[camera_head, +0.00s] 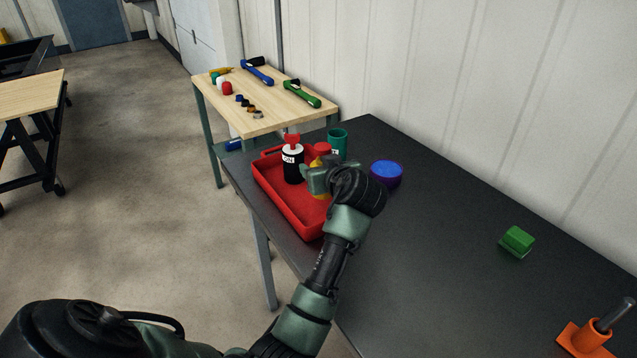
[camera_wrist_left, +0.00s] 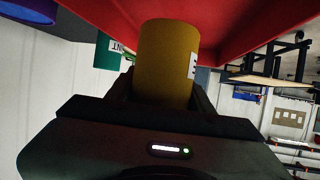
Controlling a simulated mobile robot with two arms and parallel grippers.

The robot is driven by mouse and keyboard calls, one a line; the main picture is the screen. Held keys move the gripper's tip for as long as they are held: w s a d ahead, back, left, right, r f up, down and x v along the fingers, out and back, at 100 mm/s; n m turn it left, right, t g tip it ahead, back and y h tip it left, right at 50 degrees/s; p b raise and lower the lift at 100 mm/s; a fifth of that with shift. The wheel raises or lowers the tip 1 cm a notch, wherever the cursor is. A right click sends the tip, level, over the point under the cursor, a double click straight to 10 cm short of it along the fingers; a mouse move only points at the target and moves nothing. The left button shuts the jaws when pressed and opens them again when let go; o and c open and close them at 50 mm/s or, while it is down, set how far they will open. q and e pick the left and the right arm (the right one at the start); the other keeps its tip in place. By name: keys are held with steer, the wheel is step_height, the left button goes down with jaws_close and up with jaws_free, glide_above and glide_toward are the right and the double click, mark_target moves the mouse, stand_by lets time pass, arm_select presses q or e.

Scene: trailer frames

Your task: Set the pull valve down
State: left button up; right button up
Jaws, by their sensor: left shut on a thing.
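My left gripper (camera_head: 319,178) is shut on a yellow cylinder (camera_head: 320,194), which I take to be the pull valve; a red top shows above it. In the left wrist view the yellow body (camera_wrist_left: 166,60) sits between the fingers, with part of a white label visible. It is over or in the red tray (camera_head: 291,207), near its right side; whether its base touches the tray floor is hidden. A black and white cylinder (camera_head: 292,166) with a red handle stands upright in the tray, left of the gripper. My right gripper is not in view.
A green cup (camera_head: 338,143) and a blue-purple round thing (camera_head: 386,173) stand beside the tray. A green block (camera_head: 517,241) and an orange holder (camera_head: 587,340) are farther right on the dark table (camera_head: 440,270). A wooden table (camera_head: 270,100) with tools stands behind.

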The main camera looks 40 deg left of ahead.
arm_select(q)
step_height(320, 180, down, 5)
steer(key=shift+r, duration=0.2)
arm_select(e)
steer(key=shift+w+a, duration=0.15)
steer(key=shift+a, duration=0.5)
arm_select(q)
steer(key=shift+f, duration=0.2)
steer(key=o, duration=1.5)
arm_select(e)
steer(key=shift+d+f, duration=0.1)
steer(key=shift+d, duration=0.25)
arm_select(q)
steer(key=shift+r, duration=0.25)
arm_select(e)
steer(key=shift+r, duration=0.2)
